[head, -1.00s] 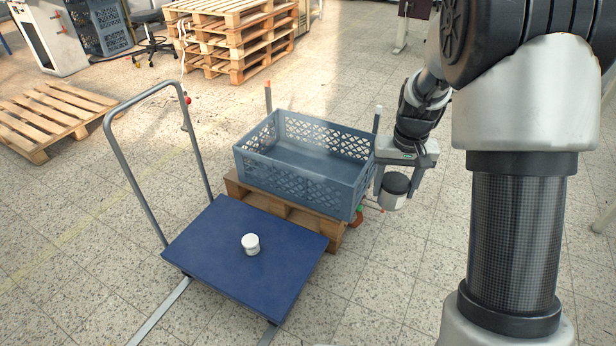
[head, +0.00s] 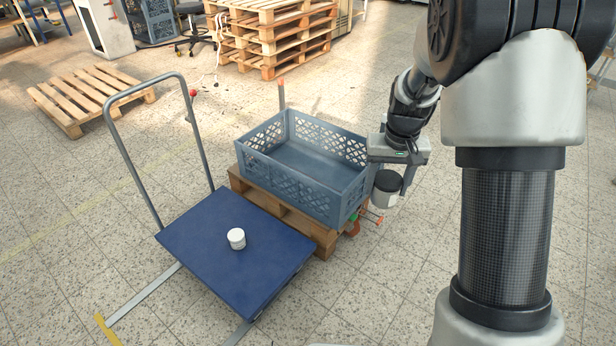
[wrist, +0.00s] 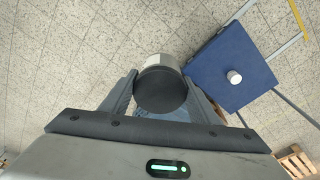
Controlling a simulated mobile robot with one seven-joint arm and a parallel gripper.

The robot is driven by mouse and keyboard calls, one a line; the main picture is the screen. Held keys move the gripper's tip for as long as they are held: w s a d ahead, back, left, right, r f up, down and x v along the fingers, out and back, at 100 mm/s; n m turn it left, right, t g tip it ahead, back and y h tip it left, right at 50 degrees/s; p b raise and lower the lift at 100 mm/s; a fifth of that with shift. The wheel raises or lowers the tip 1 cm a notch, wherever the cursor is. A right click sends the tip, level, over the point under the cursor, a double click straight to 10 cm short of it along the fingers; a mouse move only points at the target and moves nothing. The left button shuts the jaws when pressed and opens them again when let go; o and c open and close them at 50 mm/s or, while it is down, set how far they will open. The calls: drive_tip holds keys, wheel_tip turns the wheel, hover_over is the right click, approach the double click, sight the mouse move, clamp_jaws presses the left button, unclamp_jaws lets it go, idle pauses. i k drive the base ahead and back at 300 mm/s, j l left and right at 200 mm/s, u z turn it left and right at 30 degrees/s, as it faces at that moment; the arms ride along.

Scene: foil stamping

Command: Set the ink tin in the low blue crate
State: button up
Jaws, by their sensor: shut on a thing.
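The ink tin, a pale can with a dark lid, is held in my gripper in the head view, with the tin's body (head: 384,198) hanging below the palm. It also shows in the wrist view, its dark lid (wrist: 160,92) between the two fingers. My gripper (head: 386,186) is shut on the tin, just right of the low blue crate (head: 300,186). The crate is an open grey-blue box with lattice walls, empty inside as far as I see. The tin is outside the crate, beside its right end.
The crate stands on a wooden pallet (head: 262,206). A blue platform cart (head: 220,262) with a tall grey handle is in front, bearing a small white jar (head: 236,239). Stacked pallets (head: 270,40) stand behind. Open tiled floor lies to the right and front.

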sight(336, 190)
drive_tip(key=i+l+u, duration=0.1)
drive_tip(key=l, duration=0.2)
drive_tip(key=i+l+u, duration=0.15)
drive_tip(key=l, duration=0.15)
drive_tip(key=i+l+u, duration=0.1)
drive_tip(key=l, duration=0.25)
drive_tip(key=i+l+u, duration=0.15)
drive_tip(key=l, duration=0.15)
drive_tip(key=i+l+u, duration=0.1)
drive_tip(key=l, duration=0.2)
drive_tip(key=i+l+u, duration=0.15)
drive_tip(key=l, duration=0.15)
drive_tip(key=i+l+u, duration=0.4)
drive_tip(key=i+l, duration=0.5)
